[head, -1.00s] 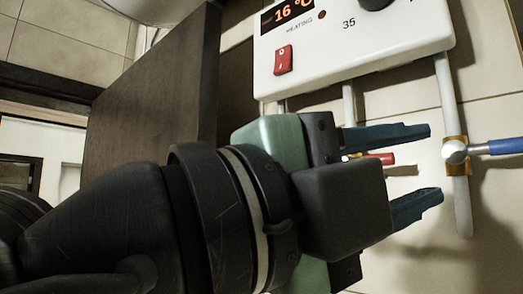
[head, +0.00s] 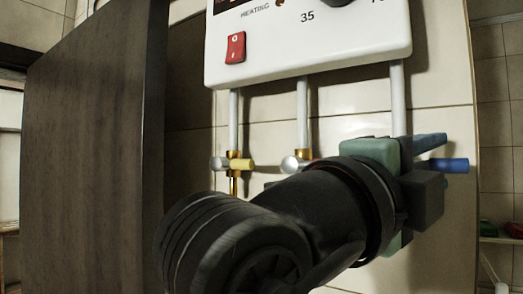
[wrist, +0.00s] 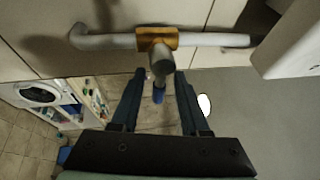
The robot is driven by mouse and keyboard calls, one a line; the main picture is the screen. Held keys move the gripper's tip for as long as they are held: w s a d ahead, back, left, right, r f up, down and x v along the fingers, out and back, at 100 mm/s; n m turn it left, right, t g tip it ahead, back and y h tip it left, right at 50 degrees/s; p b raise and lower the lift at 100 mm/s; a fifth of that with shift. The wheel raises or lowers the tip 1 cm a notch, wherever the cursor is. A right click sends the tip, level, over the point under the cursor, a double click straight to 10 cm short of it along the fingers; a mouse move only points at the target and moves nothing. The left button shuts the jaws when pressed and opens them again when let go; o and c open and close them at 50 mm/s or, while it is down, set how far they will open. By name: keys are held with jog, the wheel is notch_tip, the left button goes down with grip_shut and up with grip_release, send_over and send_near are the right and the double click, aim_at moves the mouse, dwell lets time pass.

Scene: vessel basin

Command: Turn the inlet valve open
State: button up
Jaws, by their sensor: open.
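A gap shows on each side, and I see no contact.
The white heater (head: 300,55) with a red switch (head: 235,47) hangs above the pipes. A dark wooden panel (head: 95,150) stands at far left. A washing machine (wrist: 38,93) shows in the wrist view.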

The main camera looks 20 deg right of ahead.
grip_shut()
dwell(0.4)
